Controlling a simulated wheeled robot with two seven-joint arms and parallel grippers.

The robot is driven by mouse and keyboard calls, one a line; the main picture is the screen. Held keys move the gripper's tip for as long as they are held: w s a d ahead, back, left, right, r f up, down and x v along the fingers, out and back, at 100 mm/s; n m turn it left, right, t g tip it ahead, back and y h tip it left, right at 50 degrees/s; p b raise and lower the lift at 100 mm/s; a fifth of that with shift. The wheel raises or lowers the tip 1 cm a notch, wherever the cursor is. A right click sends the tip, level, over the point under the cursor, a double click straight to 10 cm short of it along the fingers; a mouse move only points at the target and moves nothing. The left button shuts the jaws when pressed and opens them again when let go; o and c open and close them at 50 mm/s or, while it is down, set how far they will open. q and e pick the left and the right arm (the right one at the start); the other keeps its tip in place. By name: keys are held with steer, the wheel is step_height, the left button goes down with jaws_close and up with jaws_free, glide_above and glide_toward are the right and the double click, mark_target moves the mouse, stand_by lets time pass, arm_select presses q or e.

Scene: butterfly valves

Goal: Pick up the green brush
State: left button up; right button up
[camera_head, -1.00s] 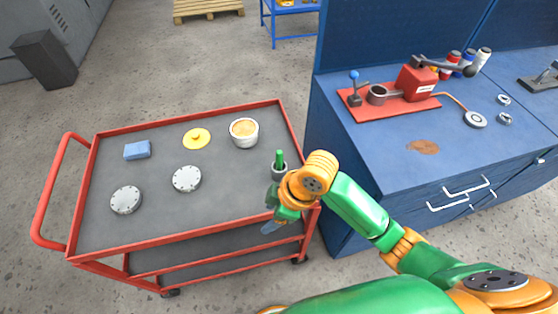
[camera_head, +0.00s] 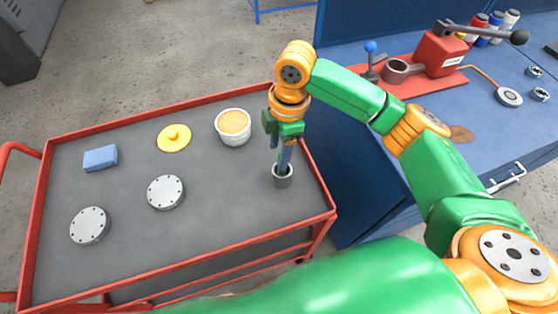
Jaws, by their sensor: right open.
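The small grey cup (camera_head: 283,182) stands on the cart near its right edge. The green brush, seen upright in this cup earlier, is now largely hidden by my right gripper. My right gripper (camera_head: 284,160) points down directly over the cup, with its blue fingers around the place where the brush handle stands. Its jaws are open. I cannot tell whether a finger touches the brush. My left gripper is not in view.
The red-rimmed cart (camera_head: 215,215) also holds a white tub (camera_head: 233,127), a yellow lid (camera_head: 174,138), a blue sponge (camera_head: 100,159) and two grey discs (camera_head: 166,192). A blue workbench (camera_head: 470,155) with a red lever press (camera_head: 440,52) stands to the right.

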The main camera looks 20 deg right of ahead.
mark_target(279, 174)
steer(key=f, duration=0.2)
steer(key=p, duration=0.1)
steer(key=shift+s+d+f, duration=0.35)
steer(key=shift+s+f, duration=0.05)
steer(key=f, duration=0.2)
steer(key=shift+w+a+f, duration=0.1)
steer(key=shift+w+f, duration=0.2)
steer(key=shift+w, duration=0.05)
steer(key=shift+w+f, duration=0.1)
steer(key=shift+w, duration=0.05)
steer(key=shift+s+a, duration=0.1)
steer(key=shift+s, duration=0.1)
steer(key=c, duration=0.7)
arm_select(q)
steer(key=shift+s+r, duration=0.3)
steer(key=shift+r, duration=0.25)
arm_select(e)
jaws_close()
